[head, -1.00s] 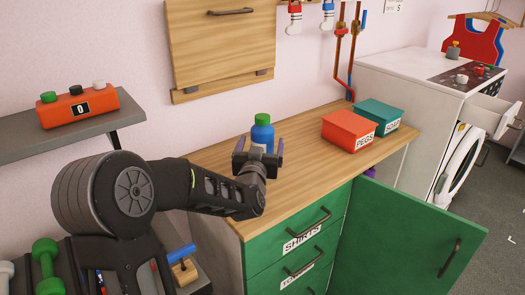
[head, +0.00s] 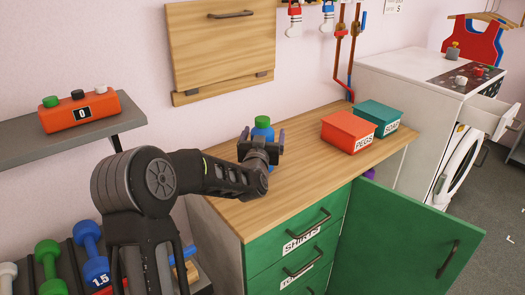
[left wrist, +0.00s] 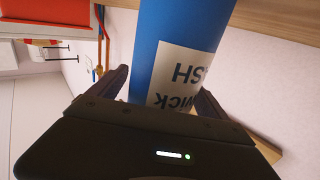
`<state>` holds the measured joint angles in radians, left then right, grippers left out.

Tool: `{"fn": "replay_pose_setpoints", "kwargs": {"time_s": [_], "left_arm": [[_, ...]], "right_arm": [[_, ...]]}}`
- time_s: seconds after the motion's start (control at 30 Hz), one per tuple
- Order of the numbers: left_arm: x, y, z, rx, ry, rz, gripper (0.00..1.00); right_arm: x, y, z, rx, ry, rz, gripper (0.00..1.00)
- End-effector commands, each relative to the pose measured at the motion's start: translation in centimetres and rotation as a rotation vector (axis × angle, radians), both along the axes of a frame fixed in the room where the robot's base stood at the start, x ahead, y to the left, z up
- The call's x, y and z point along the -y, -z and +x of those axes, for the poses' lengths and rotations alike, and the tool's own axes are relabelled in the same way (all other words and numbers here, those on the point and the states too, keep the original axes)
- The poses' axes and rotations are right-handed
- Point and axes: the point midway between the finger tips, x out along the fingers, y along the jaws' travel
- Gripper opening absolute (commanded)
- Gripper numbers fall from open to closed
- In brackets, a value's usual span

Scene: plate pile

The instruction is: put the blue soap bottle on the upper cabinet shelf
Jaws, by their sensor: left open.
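The blue soap bottle (head: 262,130) with a green cap stands upright on the wooden counter (head: 300,137), near the wall. In the left wrist view the bottle (left wrist: 184,35) shows large, with a white label that appears upside down. My left gripper (head: 263,138) is open at the bottle and hides its lower part in the head view. In the left wrist view its fingers lie on either side of the bottle; I cannot tell whether they touch it. My right gripper is not in view. I cannot make out an upper cabinet shelf.
A red PEGS box (head: 346,133) and a teal box (head: 381,112) stand on the counter to the right. A wooden panel (head: 222,45) with a handle is on the wall above. The green cabinet door (head: 405,240) stands open below. A grey shelf (head: 62,140) juts out at left.

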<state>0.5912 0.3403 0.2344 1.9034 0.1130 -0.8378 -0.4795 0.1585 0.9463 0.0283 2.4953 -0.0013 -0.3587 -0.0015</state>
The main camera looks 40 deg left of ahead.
Motion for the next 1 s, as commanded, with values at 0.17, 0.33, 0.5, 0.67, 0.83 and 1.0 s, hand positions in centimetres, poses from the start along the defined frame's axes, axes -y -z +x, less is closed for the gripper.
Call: {"fn": "replay_pose_setpoints", "kwargs": {"time_s": [0.17,0.33,0.5,0.67,0.83,1.0], "left_arm": [[0.01,0.01,-0.02,0.000,0.000,0.000,0.88],[0.01,0.00,-0.03,0.001,0.000,0.000,0.88],[0.02,0.00,-0.04,0.001,0.000,0.000,0.88],[0.02,0.00,-0.04,0.001,0.000,0.000,0.78],[0.02,0.00,-0.04,0.001,0.000,0.000,0.64],[0.02,-0.01,-0.04,0.001,0.000,0.000,0.50]], "right_arm": [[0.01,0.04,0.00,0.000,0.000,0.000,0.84],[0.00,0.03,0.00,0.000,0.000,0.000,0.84],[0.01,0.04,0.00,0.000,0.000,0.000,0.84],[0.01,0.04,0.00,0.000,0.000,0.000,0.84],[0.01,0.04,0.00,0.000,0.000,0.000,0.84],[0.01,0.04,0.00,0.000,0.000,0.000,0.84]]}}
